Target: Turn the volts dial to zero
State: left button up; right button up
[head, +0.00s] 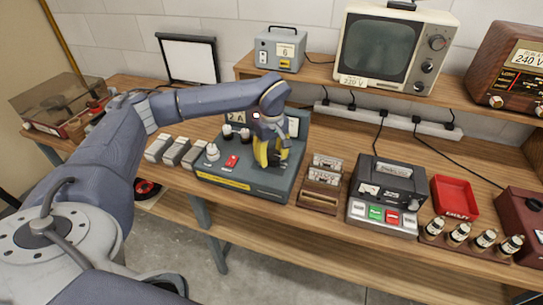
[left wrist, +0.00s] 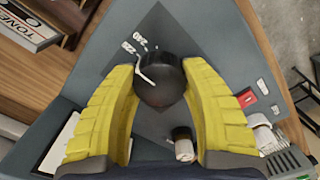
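The volts dial (left wrist: 163,83) is a round black knob on a dark grey panel, with a bent white pointer line. The pointer faces the upper left in the left wrist view, close to the 220 mark, with 240 beside it; no zero mark is visible. My left gripper (left wrist: 160,66) has one yellow finger on each side of the dial, and both fingers appear to touch its sides. In the head view, the left gripper (head: 270,152) points down over the grey unit (head: 240,182) and hides the dial. My right gripper is not in view.
A red switch (head: 232,161) and a white knob (head: 212,153) sit on the unit near the left gripper. A rack of cassettes (head: 322,180) and a tape recorder (head: 388,185) stand to its right. Several grey blocks (head: 178,151) stand to its left.

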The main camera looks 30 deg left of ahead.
pick_arm(q)
jog(key=c, duration=0.6)
jog(key=shift+o, duration=0.2)
